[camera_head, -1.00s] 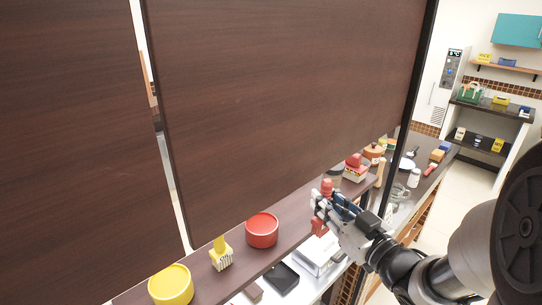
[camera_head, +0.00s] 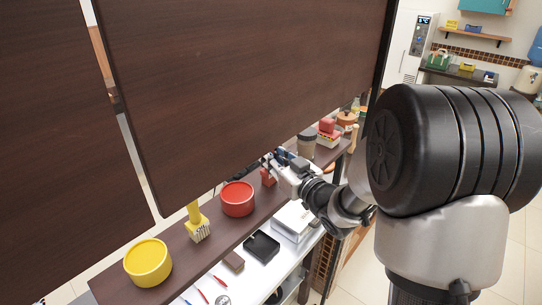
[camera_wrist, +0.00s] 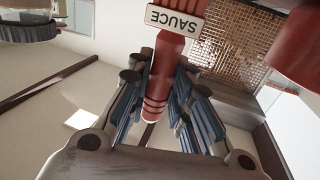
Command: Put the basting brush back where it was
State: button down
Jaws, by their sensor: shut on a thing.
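A red basting brush (camera_wrist: 160,75) is between the fingers of my gripper (camera_wrist: 157,78) in the wrist view. It has a ridged handle end and a white label reading "SAUCE". In the head view my gripper (camera_head: 272,162) is shut on the red brush (camera_head: 268,178) above the dark shelf, just right of the red pot. I cannot tell whether the brush touches the shelf; its bristles are hidden. A yellow brush (camera_head: 198,222) with pale bristles stands on the shelf, left of the red pot.
A red pot (camera_head: 238,199) and a yellow pot (camera_head: 148,262) stand on the dark shelf (camera_head: 180,245). A grey-lidded jar (camera_head: 307,142) stands to the right. Large dark panels hang behind the shelf. Below are a black tray (camera_head: 262,247) and white scales (camera_head: 293,220).

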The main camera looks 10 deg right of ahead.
jog(key=shift+s+r, duration=0.1)
jog(key=c, duration=1.4)
grip_release()
jog(key=shift+c, duration=0.2)
